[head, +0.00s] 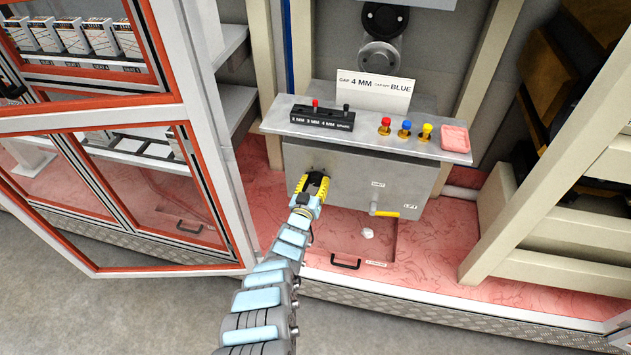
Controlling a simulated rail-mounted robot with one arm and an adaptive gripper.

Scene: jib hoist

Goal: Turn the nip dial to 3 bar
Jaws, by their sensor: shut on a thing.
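My gripper (314,186), with yellow-and-black fingers, is at the left part of the front face of a grey control box (345,178). It is shut on a small dark knob there, which I take to be the nip dial. The fingers cover nearly all of the dial, so its pointer and any bar marks cannot be read. A yellow lever (385,213) sits lower right on the same face, with small lettering reading "LIFT" to its right.
The shelf (290,107) above holds a black block with pegs (322,117), red, blue and yellow knobs (405,130), a pink pad (455,139) and a "GAP 4 MM" card (375,90). An open red-framed door (205,150) stands left. Beige framing (545,190) stands right.

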